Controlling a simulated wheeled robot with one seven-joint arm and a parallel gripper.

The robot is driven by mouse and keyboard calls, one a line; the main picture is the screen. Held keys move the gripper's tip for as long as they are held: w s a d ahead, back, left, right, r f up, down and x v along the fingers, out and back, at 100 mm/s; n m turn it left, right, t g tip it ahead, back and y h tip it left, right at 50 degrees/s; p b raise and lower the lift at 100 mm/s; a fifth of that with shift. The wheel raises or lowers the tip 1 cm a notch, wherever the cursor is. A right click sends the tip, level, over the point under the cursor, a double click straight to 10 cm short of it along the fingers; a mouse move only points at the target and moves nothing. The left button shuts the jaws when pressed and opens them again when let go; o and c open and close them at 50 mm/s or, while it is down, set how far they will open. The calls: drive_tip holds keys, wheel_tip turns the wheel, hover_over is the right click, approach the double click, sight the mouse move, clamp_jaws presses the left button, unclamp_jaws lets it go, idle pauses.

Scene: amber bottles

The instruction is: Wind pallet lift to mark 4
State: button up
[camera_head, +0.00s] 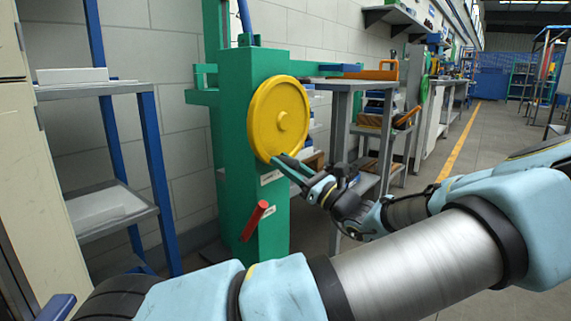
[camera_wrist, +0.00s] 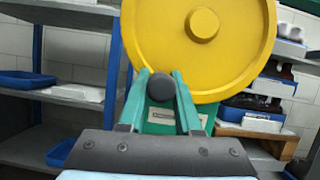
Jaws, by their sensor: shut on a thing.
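The green pallet lift (camera_head: 232,130) stands in the middle of the head view, with a round yellow handwheel (camera_head: 279,118) on its front. In the wrist view the wheel (camera_wrist: 203,60) fills the upper middle. My gripper (camera_head: 280,161) is at the wheel's lower rim. Its green fingers (camera_wrist: 161,80) are shut on a dark round knob (camera_wrist: 160,88) at the wheel's lower left edge. A red-handled lever (camera_head: 255,221) juts out lower on the lift. A small white label (camera_wrist: 177,116) shows behind the fingers, too small to read. I see no readable mark scale.
A blue-framed shelf (camera_head: 155,150) with white boxes stands to the left. A grey bench (camera_head: 341,86) with an orange-handled item (camera_head: 377,74) stands close on the right. Open floor (camera_head: 470,130) with a yellow line lies farther right.

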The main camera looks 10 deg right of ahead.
clamp_jaws()
idle(0.8)
